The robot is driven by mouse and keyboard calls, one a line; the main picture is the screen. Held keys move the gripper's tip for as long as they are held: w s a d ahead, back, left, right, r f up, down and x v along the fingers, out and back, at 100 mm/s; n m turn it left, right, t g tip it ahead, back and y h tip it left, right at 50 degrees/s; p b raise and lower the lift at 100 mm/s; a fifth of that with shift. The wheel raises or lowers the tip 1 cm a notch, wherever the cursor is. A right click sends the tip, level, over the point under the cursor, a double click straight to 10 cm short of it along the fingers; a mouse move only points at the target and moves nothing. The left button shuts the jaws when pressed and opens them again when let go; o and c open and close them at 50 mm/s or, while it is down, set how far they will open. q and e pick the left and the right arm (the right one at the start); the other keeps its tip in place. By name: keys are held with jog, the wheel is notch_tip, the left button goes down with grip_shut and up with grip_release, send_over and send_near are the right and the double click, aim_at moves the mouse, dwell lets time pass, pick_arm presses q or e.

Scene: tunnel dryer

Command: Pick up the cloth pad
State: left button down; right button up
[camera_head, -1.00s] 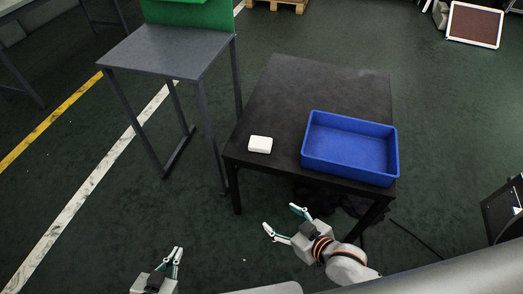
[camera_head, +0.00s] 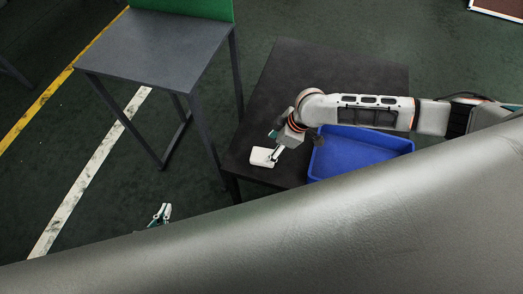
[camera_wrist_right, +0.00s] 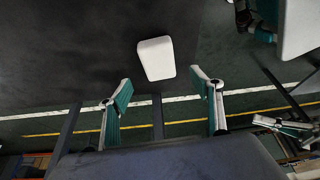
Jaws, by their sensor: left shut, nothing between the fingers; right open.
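The cloth pad (camera_head: 262,157) is a small white rounded block. It lies on the black table (camera_head: 290,75), near the table's front left edge. In the right wrist view the pad (camera_wrist_right: 156,58) is beyond and between the spread fingertips, with a gap to both. My right gripper (camera_head: 276,146) is open, reaching down right at the pad in the head view; whether it touches the pad there is unclear. The right gripper (camera_wrist_right: 163,90) shows two teal-padded fingers apart. My left gripper (camera_head: 161,212) is shut and empty, low over the floor left of the table.
A blue tray (camera_head: 360,158) stands on the black table right of the pad, partly under my right arm. A grey table (camera_head: 160,45) with a green panel stands to the left. A large grey surface blocks the lower part of the head view.

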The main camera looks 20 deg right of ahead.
aim_at(265, 155)
jog(key=x, duration=0.2)
jog(key=b+x, duration=0.1)
jog(key=x, duration=0.4)
jog(key=shift+d+f, duration=0.2)
jog(key=shift+f, duration=0.25)
jog(key=c, duration=1.2)
